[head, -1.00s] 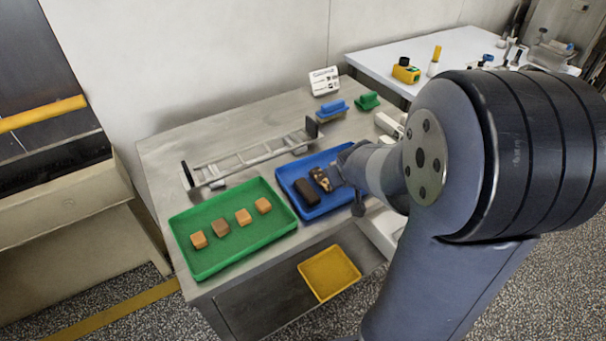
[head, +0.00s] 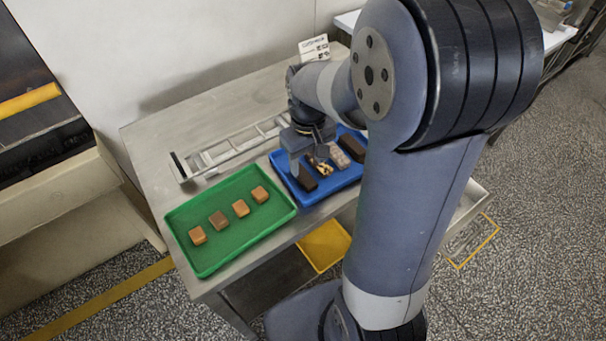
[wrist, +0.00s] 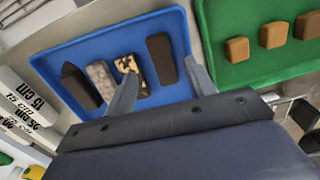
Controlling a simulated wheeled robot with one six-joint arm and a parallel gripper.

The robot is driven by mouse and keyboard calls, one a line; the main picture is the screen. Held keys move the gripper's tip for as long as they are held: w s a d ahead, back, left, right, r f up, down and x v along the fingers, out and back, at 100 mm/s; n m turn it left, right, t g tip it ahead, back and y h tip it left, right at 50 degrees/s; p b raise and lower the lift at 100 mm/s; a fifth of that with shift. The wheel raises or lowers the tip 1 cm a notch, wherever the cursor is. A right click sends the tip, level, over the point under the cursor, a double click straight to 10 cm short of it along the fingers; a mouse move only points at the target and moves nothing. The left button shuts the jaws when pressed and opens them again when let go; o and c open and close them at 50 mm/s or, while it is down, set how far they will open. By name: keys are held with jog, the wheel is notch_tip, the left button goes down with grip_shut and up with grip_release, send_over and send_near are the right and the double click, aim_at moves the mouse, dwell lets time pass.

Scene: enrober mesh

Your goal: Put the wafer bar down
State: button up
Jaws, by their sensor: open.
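A blue tray (head: 279,161) holds several bars in a row, also seen in the wrist view (wrist: 52,62). A plain dark brown bar (wrist: 160,58) lies at the row's end nearest the green tray. Beside it are a dark-and-cream patterned bar (wrist: 131,66), a pale speckled bar (wrist: 100,80) and another dark bar (wrist: 80,86). I cannot tell for sure which is the wafer bar. My gripper (wrist: 161,68) is open over the tray, its fingers either side of the plain dark bar. No bar is visibly gripped. In the head view, my gripper (head: 308,160) partly hides the row.
A green tray (head: 200,268) with several tan and brown cubes stands left of the blue tray. A metal rack (head: 232,148) lies behind them. A yellow tray (head: 327,243) sits lower, below the tabletop. A white sign (head: 314,47) stands at the back.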

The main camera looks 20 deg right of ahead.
aim_at(308, 180)
jog(key=shift+s+f+p, duration=0.15)
jog(key=shift+f+p, duration=0.2)
jog(key=shift+f, duration=2.8)
jog(key=c, duration=0.9)
jog(key=shift+o, duration=0.2)
